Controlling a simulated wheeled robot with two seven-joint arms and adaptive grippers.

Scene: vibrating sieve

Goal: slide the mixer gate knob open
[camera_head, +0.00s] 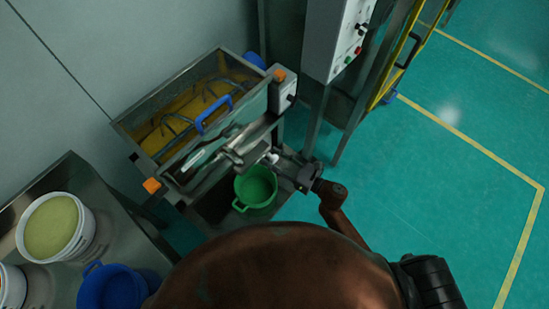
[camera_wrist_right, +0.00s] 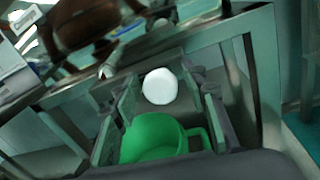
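The mixer (camera_head: 128,128) is a metal trough with yellow material and stirring bars inside. Its white round gate knob (camera_head: 272,157) shows small at the trough's lower front side. My right gripper (camera_head: 282,165) is at the knob, coming in from the lower right. In the right wrist view, the white knob (camera_wrist_right: 160,86) appears between the two fingers of my open right gripper (camera_wrist_right: 165,105), with gaps on both sides. I cannot tell how deep the knob sits between the fingertips. My left gripper is not in view.
A green bucket (camera_head: 256,186) stands below the knob. A blue handle (camera_head: 213,115) crosses the trough. A control box (camera_head: 340,40) stands behind. At lower left, a metal table (camera_head: 60,175) holds a white bucket (camera_head: 80,235) and a blue bucket (camera_head: 110,290). Floor at right is clear.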

